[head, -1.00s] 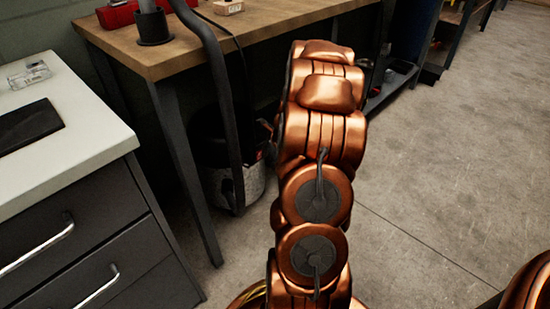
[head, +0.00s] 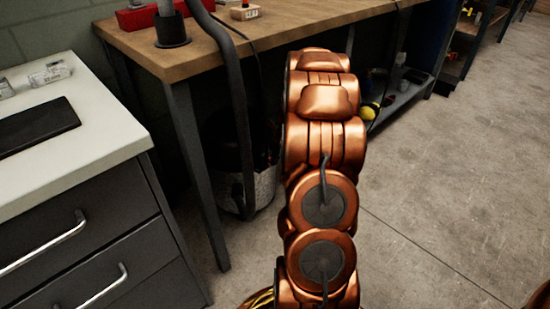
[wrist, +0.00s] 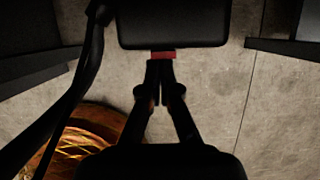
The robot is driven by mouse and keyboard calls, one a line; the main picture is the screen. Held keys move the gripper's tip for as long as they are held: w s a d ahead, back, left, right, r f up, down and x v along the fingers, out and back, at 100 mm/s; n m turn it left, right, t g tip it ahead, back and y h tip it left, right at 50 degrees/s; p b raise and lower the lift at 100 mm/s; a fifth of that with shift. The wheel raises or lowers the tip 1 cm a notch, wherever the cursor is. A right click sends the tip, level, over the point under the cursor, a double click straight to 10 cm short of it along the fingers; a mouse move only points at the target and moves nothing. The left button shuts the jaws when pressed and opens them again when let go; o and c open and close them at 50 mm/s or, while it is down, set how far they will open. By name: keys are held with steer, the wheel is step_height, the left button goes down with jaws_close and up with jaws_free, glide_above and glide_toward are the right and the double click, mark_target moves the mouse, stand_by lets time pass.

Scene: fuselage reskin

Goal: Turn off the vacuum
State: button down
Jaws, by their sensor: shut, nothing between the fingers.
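The vacuum (head: 262,187), a dark-topped canister with a pale speckled lower part, stands under the workbench in the head view, partly hidden by its hose and my arm. In the wrist view a black box-shaped part (wrist: 175,22), seemingly the vacuum's top, fills the upper middle. A small red piece (wrist: 162,54), apparently its switch, shows at the near edge. My gripper (wrist: 160,63) is shut and empty, its fingertips right at the red piece. I cannot tell whether they touch it. My gripper is hidden behind my arm in the head view.
The dark hose (head: 240,110) runs down in front of the vacuum from the wooden workbench (head: 200,52). A bench leg (head: 196,170) stands left of it. A drawer cabinet (head: 90,235) is at the left. The concrete floor (head: 440,190) at the right is clear.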

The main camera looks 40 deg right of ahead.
steer(key=shift+w+r+p, duration=0.1)
steer(key=shift+r+p, duration=0.3)
steer(key=shift+p, duration=0.6)
steer(key=shift+f, duration=0.3)
steer(key=shift+r, duration=0.25)
steer(key=shift+r+p, duration=0.35)
steer(key=shift+p, duration=0.4)
steer(key=shift+r+p, duration=0.25)
steer(key=shift+p, duration=0.2)
